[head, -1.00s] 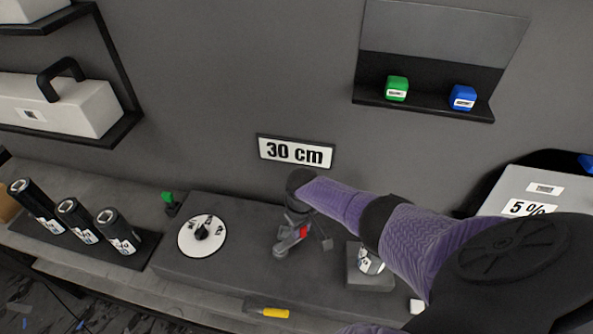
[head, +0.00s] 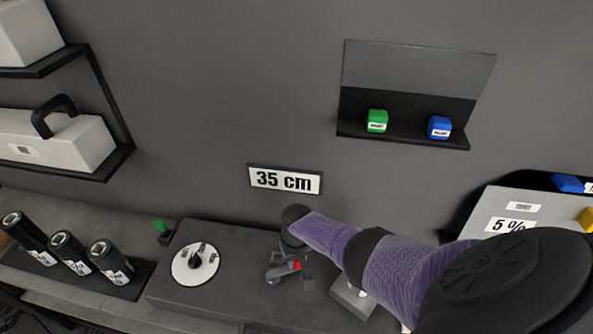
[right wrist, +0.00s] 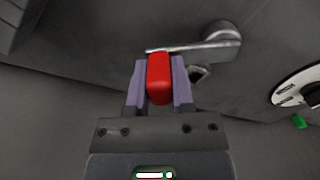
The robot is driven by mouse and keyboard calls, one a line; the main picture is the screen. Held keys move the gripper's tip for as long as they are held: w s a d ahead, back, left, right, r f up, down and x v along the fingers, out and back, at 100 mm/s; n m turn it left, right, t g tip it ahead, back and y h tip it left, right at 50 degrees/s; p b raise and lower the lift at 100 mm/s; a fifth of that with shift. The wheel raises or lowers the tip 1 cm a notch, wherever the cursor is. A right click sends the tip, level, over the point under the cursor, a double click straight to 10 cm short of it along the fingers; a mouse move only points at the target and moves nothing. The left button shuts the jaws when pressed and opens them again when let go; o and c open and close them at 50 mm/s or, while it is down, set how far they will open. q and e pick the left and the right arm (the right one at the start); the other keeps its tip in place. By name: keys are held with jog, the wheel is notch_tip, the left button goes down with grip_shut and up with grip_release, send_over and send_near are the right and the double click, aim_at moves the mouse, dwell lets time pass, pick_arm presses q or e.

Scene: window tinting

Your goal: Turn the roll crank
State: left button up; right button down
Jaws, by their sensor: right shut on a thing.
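My right gripper (right wrist: 158,85) is shut on the red knob (right wrist: 158,78) of the roll crank. The metal crank arm (right wrist: 195,45) runs from behind the knob to a rounded hub in the right wrist view. In the head view the right gripper (head: 292,266) sits at the dark grey box on the bench, and the red knob (head: 295,265) shows beside its fingers. A wall sign (head: 285,180) above reads 35 cm. A white round dial (head: 196,263) with a black knob is left of the gripper. My left gripper is not in view.
Several black rolls (head: 66,249) stand on a dark tray at the left. A wall shelf (head: 400,135) holds a green block (head: 377,121) and a blue block (head: 439,128). A grey panel (head: 490,220) marked 5 % is at the right, partly behind my arm.

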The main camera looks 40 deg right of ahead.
jog(key=shift+w, duration=0.1)
jog(key=shift+c, duration=2.4)
grip_release()
notch_tip(320, 180, up, 9)
jog(key=p, duration=0.6)
jog(key=shift+r, duration=0.45)
